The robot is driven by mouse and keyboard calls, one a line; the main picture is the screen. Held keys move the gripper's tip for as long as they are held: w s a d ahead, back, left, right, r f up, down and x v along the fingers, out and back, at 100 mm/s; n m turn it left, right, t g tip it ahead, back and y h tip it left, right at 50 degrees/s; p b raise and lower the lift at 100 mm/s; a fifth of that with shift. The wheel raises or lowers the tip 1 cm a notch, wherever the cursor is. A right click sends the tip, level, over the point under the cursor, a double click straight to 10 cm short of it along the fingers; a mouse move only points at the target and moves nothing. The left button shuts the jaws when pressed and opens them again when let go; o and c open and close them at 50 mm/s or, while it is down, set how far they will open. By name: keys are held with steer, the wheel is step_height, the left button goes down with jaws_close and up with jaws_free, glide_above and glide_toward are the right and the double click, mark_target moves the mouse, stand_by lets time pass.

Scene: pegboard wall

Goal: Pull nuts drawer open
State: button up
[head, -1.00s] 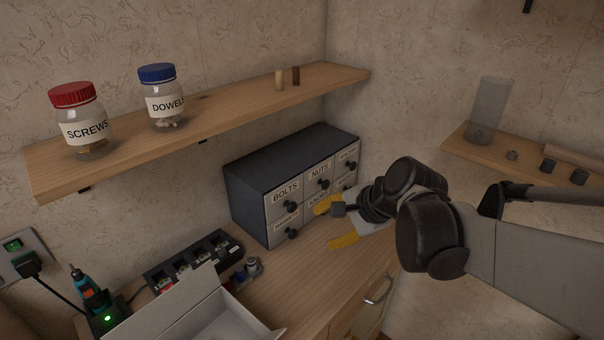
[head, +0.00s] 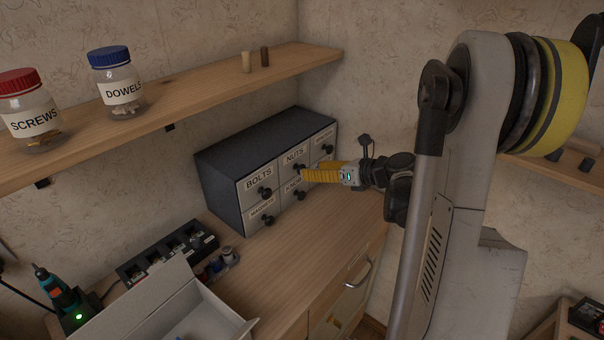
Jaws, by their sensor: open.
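The dark drawer cabinet (head: 222,182) stands on the wooden counter with light drawer fronts in two rows. The nuts drawer (head: 293,156) is the top middle one, labelled NUTS, and looks closed. Its dark round knob (head: 300,168) shows just left of the yellow fingertips. My gripper (head: 308,173) is open, its yellow fingers pointing left at this knob. The fingers overlap in this view, so I cannot tell whether they touch or surround the knob. They partly cover the drawer fronts to the right.
The bolts drawer (head: 259,184) with its knob is to the left. A wooden shelf (head: 200,92) with jars hangs above the cabinet. An open white box (head: 170,305) and a black rack (head: 167,256) stand at front left. The counter (head: 305,245) before the cabinet is clear.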

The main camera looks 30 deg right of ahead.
steer(key=b+x, duration=0.1)
steer(key=x, duration=0.3)
steer(key=shift+w+a+f, duration=0.1)
steer(key=shift+w, duration=0.1)
jaws_close()
